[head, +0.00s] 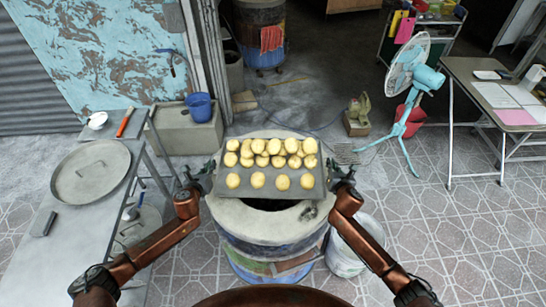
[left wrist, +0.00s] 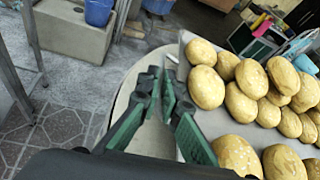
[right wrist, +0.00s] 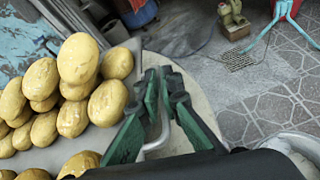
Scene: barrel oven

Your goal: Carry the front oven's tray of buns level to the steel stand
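The dark tray (head: 240,189) carries several golden buns (head: 284,147) and looks about level above the open mouth of the front barrel oven (head: 235,216). My left gripper (head: 207,172) is at the tray's left end and my right gripper (head: 337,172) is at its right end. In the right wrist view, the fingers (right wrist: 162,85) close around a thin metal handle (right wrist: 160,138). In the left wrist view, the fingers (left wrist: 160,82) are close together at the tray edge, largely hiding the handle. A grey steel stand (head: 68,262) runs along the left side.
A round metal lid (head: 90,172) covers the stand's middle, with a small dark block (head: 44,224) in front and a white bowl (head: 97,121) behind. The stand's front is clear. A white bucket (head: 345,258) is right of the oven. A teal fan (head: 408,75) stands further back.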

